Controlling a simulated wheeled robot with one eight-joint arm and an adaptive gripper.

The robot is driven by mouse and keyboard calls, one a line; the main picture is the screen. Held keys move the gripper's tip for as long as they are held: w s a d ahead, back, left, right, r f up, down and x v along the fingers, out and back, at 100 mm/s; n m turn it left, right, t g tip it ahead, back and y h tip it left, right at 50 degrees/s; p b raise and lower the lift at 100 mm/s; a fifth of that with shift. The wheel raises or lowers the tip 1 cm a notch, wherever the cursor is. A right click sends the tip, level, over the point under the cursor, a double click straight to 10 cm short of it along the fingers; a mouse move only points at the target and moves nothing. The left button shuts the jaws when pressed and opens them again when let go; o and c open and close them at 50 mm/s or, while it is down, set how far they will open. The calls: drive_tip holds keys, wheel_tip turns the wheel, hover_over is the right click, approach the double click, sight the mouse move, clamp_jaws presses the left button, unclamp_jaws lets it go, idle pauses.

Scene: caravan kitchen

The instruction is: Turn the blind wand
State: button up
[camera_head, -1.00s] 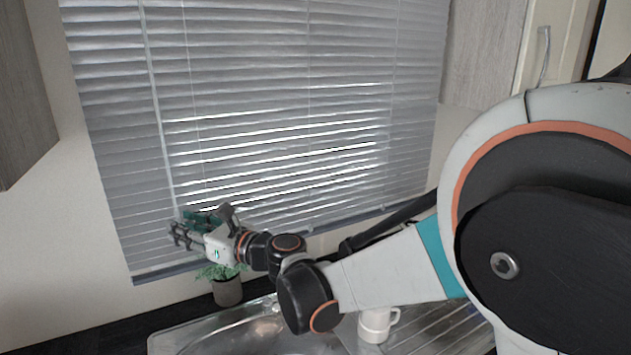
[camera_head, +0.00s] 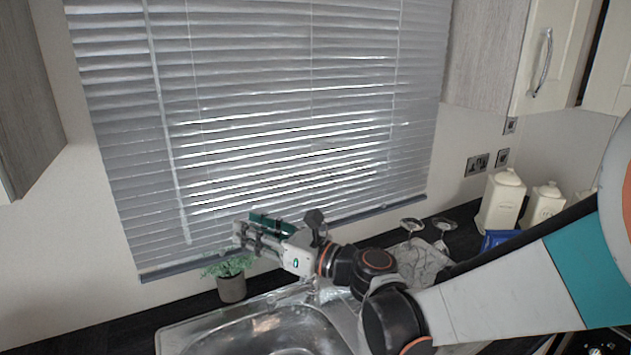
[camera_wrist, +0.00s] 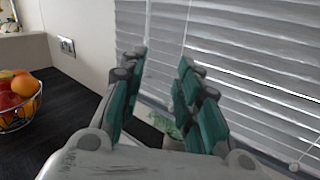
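The blind wand (camera_head: 167,130) is a thin pale rod hanging near the left side of the grey slatted blind (camera_head: 290,90); its lower end is near the sill. In the head view my gripper (camera_head: 246,232) is right of the wand's lower end, apart from it in the picture. In the wrist view my gripper (camera_wrist: 160,62) is open, with clear space between its green-padded fingers. Thin vertical lines cross the blind (camera_wrist: 250,60) there; I cannot tell which, if any, is the wand. Bright gaps show between some middle and lower slats.
A potted plant (camera_head: 231,287) stands below my gripper, behind the steel sink (camera_head: 180,335). Glasses (camera_head: 443,225) and cream canisters (camera_head: 502,198) stand to the right. The wrist view shows a fruit bowl (camera_wrist: 20,120) and a wall socket (camera_wrist: 66,46) at left.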

drive_tip(key=w+d+r+m+t+h, duration=0.3)
drive_tip(key=d+r+m+t, duration=0.5)
drive_tip(key=d+m, duration=0.4)
drive_tip(key=shift+w+r+m+h, duration=0.2)
drive_tip(key=shift+r+m+h, duration=0.2)
drive_tip(key=shift+m+h, duration=0.45)
drive_tip(key=shift+c, duration=0.2)
